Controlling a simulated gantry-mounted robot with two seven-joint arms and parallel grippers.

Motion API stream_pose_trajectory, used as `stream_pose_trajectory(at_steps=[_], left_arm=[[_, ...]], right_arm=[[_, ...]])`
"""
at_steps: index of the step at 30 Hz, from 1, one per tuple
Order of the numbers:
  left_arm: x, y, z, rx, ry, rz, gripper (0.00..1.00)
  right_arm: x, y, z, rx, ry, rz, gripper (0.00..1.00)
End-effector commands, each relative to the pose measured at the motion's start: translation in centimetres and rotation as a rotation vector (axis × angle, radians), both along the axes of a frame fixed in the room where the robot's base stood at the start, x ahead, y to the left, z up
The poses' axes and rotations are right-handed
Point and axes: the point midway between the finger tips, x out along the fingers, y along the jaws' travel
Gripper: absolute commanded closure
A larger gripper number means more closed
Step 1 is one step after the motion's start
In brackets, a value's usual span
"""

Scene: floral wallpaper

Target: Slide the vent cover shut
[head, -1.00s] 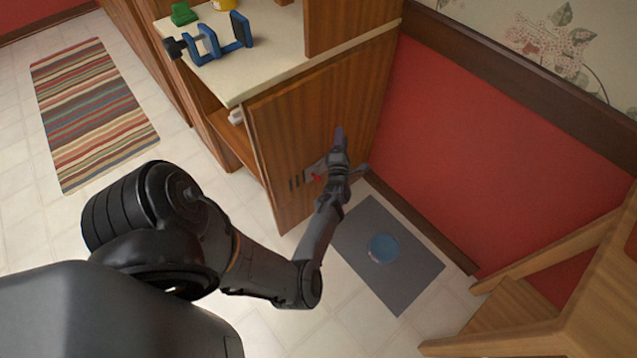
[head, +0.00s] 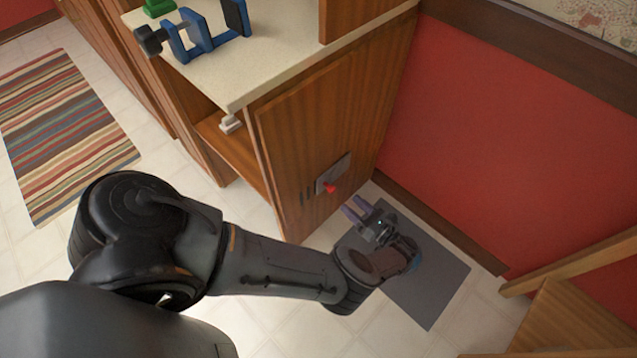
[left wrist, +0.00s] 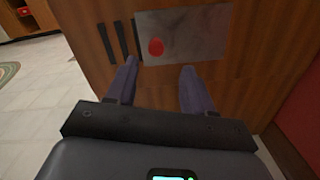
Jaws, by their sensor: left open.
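The vent cover (head: 338,172) is a flat grey plate on the wooden side panel of the cabinet, with a red knob (head: 330,189) at its left end. Dark vent slots (head: 307,197) show uncovered to its left. In the left wrist view, the cover (left wrist: 195,35), its red knob (left wrist: 156,47) and several slots (left wrist: 113,42) show beyond my fingertips. My left gripper (head: 356,208) is open and empty, in front of the panel and below the cover, pointing towards it. In the left wrist view, the knob appears above the gap between the fingers (left wrist: 158,68). My right gripper is not in view.
The cabinet top (head: 245,75) holds a blue clamp (head: 200,35) and a green object (head: 158,6). A grey mat (head: 430,290) lies on the floor under my left arm. A red wall (head: 500,130) borders the panel, and a wooden piece (head: 570,310) stands at the right.

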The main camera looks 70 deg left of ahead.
Motion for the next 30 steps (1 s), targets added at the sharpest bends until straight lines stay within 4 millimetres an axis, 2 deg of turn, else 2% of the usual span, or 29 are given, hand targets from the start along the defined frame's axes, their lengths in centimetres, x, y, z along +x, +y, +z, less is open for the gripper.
stream_pose_trajectory(at_steps=[2,5,14,21,30], left_arm=[[0.2,-1.0,-0.1,-0.004,-0.024,0.019,0.48],[0.0,-1.0,0.0,-0.004,-0.033,0.029,0.48],[-1.7,3.1,0.2,-0.002,-0.032,0.03,0.48],[-3.1,6.5,0.0,-0.002,-0.031,0.029,0.48],[-3.8,8.3,0.0,-0.004,-0.031,0.027,0.48]], right_arm=[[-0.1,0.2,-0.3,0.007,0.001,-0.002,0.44],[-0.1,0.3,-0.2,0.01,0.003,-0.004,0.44],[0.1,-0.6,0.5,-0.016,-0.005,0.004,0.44],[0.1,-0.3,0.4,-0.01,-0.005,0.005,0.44],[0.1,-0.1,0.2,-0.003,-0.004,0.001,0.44]])
